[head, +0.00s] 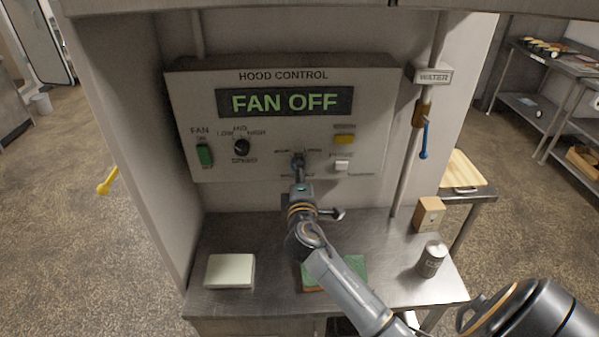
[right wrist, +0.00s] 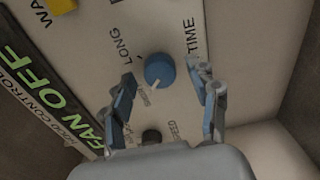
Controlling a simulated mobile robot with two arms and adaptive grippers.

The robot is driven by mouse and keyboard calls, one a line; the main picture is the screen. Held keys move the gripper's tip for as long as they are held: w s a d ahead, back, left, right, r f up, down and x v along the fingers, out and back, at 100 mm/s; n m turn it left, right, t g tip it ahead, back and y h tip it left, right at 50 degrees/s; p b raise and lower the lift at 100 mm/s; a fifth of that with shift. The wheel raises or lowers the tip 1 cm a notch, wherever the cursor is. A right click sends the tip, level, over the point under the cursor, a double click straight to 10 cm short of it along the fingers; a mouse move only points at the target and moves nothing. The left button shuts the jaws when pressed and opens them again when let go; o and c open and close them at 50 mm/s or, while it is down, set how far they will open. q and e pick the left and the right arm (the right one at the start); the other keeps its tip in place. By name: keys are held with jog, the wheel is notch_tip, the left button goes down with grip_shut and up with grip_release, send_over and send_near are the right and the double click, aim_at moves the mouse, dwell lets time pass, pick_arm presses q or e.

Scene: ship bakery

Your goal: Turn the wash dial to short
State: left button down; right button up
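The wash dial is a blue round knob (right wrist: 159,70) in the right wrist view. Its white pointer mark faces the small, blurred label at lower left, which seems to read SHORT; LONG is at upper left, TIME at right. My right gripper (right wrist: 163,77) is open, one finger on each side of the dial, with visible gaps. In the head view my right gripper (head: 299,163) is at the lower middle of the hood control panel (head: 375,100) and hides most of the dial. My left gripper is not in view.
The panel also has a display reading FAN OFF (head: 284,102), a black speed knob (head: 241,147), a green fan switch (head: 204,155), a yellow button (head: 344,139) and a white button (head: 341,165). Below, a steel counter (head: 225,300) holds a pale block (head: 230,270) and a can (head: 432,258).

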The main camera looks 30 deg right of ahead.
jog(key=v, duration=1.2)
jog(key=shift+s+d, duration=0.1)
